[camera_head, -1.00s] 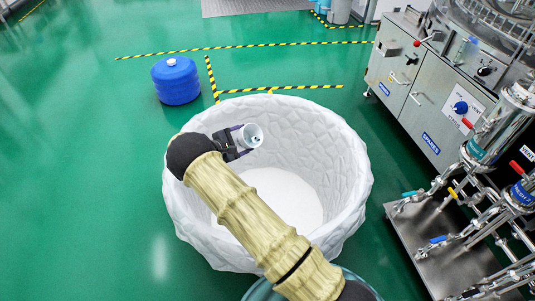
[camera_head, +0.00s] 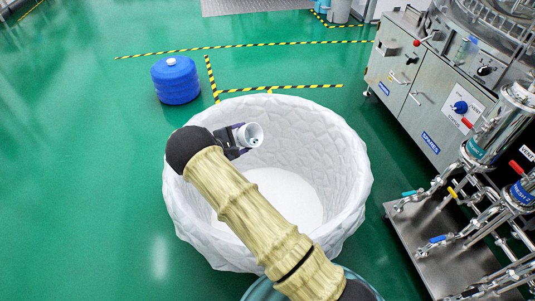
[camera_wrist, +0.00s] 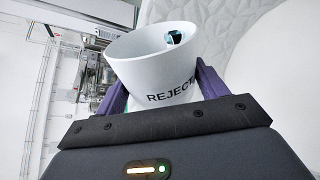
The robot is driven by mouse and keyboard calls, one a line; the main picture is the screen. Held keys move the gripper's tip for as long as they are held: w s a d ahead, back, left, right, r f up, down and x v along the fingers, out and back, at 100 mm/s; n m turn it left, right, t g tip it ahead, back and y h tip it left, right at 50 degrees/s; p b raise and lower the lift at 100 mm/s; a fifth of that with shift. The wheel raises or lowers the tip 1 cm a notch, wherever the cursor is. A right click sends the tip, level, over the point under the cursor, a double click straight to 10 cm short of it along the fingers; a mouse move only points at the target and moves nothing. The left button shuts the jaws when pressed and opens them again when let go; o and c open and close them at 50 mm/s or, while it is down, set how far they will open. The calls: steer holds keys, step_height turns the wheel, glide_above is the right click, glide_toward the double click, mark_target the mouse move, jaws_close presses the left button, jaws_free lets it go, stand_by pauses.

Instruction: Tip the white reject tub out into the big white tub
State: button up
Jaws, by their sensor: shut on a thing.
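The white reject tub (camera_head: 250,135) is a small round cup held over the big white tub (camera_head: 341,170), inside its rim as seen from above. My gripper (camera_head: 234,141) is shut on the reject tub. In the wrist view, the reject tub (camera_wrist: 150,68) sits between the purple fingers of my gripper (camera_wrist: 163,88), with dark REJECT lettering on its side. A small dark green and white thing (camera_wrist: 175,38) shows inside its mouth. The reject tub is tilted, its mouth turned to the right in the head view. The visible floor of the big tub looks bare; my arm hides part of it.
A blue drum (camera_head: 176,81) stands on the green floor behind the big tub. A steel machine cabinet (camera_head: 420,95) and steel piping (camera_head: 480,200) stand to the right. The floor at left is clear.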

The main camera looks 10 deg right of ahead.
mark_target(244, 138)
steer(key=shift+s+d+r+m+t+y+b, duration=0.15)
steer(key=shift+r+m+t+y+b, duration=0.1)
steer(key=shift+r+m+y+b, duration=0.25)
steer(key=shift+s+d+r+m+t+y+b, duration=0.1)
steer(key=shift+r+m+t+b, duration=0.25)
steer(key=shift+m, duration=0.35)
stand_by(1.0)
steer(key=shift+s+d+r+m+y+b, duration=0.4)
steer(key=shift+s+d+m+b, duration=0.3)
steer(key=shift+b, duration=0.7)
steer(key=shift+s+d+r+m+t+y+b, duration=0.25)
steer(key=shift+m+b, duration=0.2)
steer(key=shift+b, duration=1.7)
steer(key=shift+s+d+r+m+t+y+b, duration=0.15)
steer(key=shift+r+m+t+b, duration=0.25)
steer(key=shift+b, duration=1.75)
steer(key=shift+s+d+r+m+t+b, duration=0.2)
steer(key=shift+m+b, duration=0.3)
steer(key=shift+b, duration=1.6)
steer(key=shift+s+d+r+m+t+b, duration=0.15)
steer(key=shift+s+d+m+b, duration=0.25)
steer(key=shift+b, duration=1.65)
step_height(244, 138, up, 3)
steer(key=shift+w+a+r+p, duration=0.1)
steer(key=shift+a+r+p, duration=0.05)
steer(key=shift+p, duration=0.4)
steer(key=shift+f, duration=0.2)
step_height(244, 138, down, 3)
steer(key=b, duration=0.4)
steer(key=shift+b, duration=0.3)
